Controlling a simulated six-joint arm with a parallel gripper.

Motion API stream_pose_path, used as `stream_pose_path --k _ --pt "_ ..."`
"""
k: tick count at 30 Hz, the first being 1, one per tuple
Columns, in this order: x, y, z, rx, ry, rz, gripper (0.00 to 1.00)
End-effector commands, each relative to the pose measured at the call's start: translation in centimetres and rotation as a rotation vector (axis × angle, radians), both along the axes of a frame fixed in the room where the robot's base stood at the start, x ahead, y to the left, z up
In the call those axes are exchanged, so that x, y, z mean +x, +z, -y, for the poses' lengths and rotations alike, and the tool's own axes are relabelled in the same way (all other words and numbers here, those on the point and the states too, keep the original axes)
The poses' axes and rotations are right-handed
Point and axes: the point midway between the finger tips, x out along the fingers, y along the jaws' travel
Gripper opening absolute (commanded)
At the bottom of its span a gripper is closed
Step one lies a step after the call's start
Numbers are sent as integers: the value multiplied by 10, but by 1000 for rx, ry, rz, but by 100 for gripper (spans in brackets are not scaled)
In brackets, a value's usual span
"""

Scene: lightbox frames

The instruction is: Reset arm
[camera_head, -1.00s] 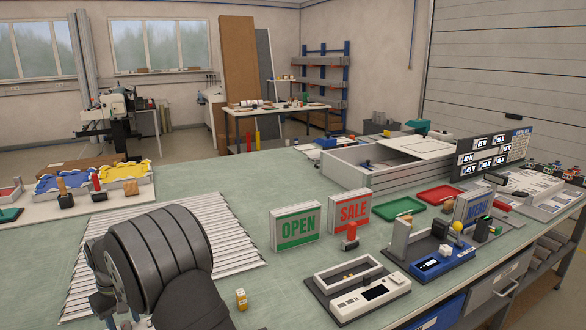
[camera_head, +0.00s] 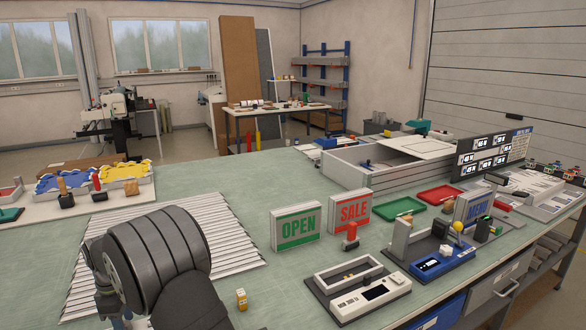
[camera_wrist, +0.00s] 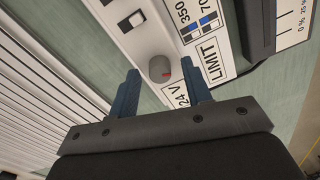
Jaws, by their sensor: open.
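My arm's dark rounded wrist (camera_head: 150,255) is at the lower left of the head view, over the bench beside a white ribbed panel. It hides most of my gripper there. In the wrist view my gripper (camera_wrist: 160,84) is open, with two blue fingers apart and nothing between them. Beyond the fingertips is a white control panel (camera_wrist: 150,40) with a grey knob (camera_wrist: 160,68) bearing a red mark, a rocker switch (camera_wrist: 137,19) and labels reading "24 V" and "LIMIT". I cannot tell whether the fingers touch the panel.
Lit signs "OPEN" (camera_head: 296,227) and "SALE" (camera_head: 350,211) and a blue sign (camera_head: 473,207) stand on the green bench (camera_head: 235,185). A white device (camera_head: 358,290), a blue device (camera_head: 442,260), and red (camera_head: 440,195) and green (camera_head: 400,209) trays lie at right. A small yellow block (camera_head: 241,299) is near my arm.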

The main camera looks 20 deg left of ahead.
Motion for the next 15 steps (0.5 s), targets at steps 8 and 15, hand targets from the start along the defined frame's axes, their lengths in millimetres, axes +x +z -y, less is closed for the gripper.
stream_pose_path --k 8,15 --pt "0 0 0 0 87 0 45" --pt "0 0 0 0 92 0 45"
